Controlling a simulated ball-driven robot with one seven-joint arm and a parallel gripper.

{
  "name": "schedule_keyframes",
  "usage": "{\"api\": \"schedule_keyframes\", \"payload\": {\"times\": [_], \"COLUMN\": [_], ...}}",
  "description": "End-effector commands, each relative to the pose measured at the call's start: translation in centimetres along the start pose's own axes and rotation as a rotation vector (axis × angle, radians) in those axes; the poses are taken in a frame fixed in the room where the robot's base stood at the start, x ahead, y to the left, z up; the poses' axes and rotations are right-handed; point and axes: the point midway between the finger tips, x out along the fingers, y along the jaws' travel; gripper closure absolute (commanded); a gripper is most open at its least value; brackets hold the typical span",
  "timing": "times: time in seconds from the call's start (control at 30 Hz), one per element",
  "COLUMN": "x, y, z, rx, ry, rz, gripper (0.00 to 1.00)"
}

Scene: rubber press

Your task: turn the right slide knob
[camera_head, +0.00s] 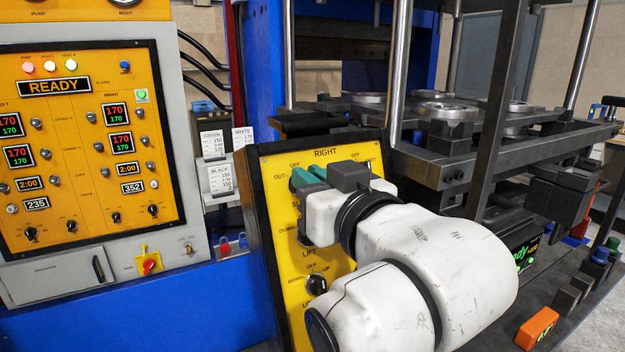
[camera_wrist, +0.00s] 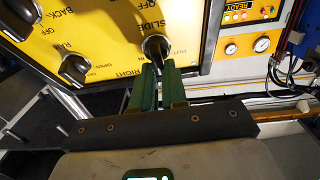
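The right slide knob (camera_wrist: 157,47) is a dark round knob with a grip bar, under the word SLIDE on the yellow RIGHT panel (camera_head: 354,152). In the wrist view the panel (camera_wrist: 100,35) appears upside down, with OUT and IN beside the knob. My gripper (camera_wrist: 159,65) has two green fingers a small gap apart. Their tips are right at the knob's near end. Contact and grip on it cannot be made out. In the head view my gripper (camera_head: 300,178) is at the upper left of the panel and hides the knob.
The lift knob (camera_head: 316,284) is lower on the same panel. The orange control cabinet (camera_head: 85,200) stands left, its screen reading READY. The press frame (camera_head: 450,165) with metal plates and posts is to the right. White cards (camera_head: 221,180) hang left of the panel.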

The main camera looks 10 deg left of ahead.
Motion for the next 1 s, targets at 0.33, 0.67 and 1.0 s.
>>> {"api": "schedule_keyframes", "payload": {"times": [0.33, 0.67, 1.0], "x": [-0.01, 0.03, 0.04], "y": [0.00, -0.07, 0.03], "z": [0.01, -0.13, -0.20], "rx": [0.000, 0.059, 0.292], "ry": [0.000, -0.001, -0.003], "rz": [0.000, 0.020, 0.105], "gripper": [1.00, 1.00, 1.00]}}
